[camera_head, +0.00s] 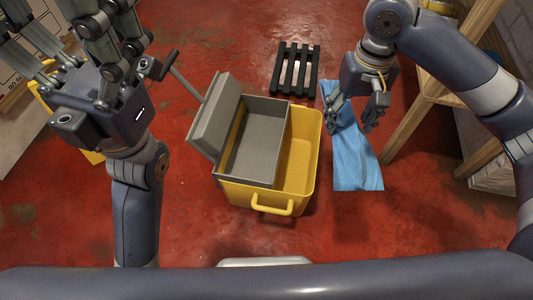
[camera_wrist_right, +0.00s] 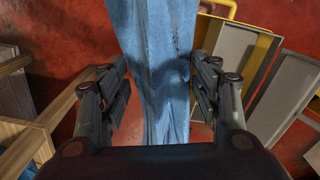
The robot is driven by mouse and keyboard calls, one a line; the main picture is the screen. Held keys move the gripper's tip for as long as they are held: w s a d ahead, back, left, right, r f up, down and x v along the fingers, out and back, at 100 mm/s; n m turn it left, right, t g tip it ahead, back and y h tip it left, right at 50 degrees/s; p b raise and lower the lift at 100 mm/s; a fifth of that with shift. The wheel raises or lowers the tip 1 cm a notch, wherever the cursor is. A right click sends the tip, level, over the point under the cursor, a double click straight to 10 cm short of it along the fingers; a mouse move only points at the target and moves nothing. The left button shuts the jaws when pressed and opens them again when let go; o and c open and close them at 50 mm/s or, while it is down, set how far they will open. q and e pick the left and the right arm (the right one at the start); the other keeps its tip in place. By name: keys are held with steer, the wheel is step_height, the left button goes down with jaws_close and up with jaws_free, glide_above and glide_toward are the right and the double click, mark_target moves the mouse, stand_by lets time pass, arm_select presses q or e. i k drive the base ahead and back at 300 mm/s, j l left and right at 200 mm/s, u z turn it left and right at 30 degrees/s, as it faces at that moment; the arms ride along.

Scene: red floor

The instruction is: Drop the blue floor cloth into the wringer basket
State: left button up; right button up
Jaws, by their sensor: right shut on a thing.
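The blue floor cloth (camera_head: 357,165) hangs in a long strip to the right of the yellow bucket. My right gripper (camera_head: 352,115) is shut on its upper part; the cloth also runs between the fingers in the right wrist view (camera_wrist_right: 160,50). The grey wringer basket (camera_head: 271,103) sits in the left part of the yellow bucket (camera_head: 312,150), its opening facing up and looking empty. A grey press plate with a lever (camera_head: 213,120) tilts along its left side. My left gripper (camera_head: 75,45) is open and empty at the upper left.
A black slatted rack (camera_head: 295,70) lies on the red floor behind the bucket. A wooden shelf frame (camera_head: 420,105) stands close on the right. A cardboard box (camera_head: 18,45) is at the far left. Floor in front of the bucket is clear.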

mark_target(261, 151)
steer(key=i+j+z, duration=0.2)
steer(key=j, duration=0.3)
steer(key=i+j+z, duration=0.2)
steer(key=j, duration=0.3)
steer(key=j+z, duration=0.15)
steer(key=j, duration=0.4)
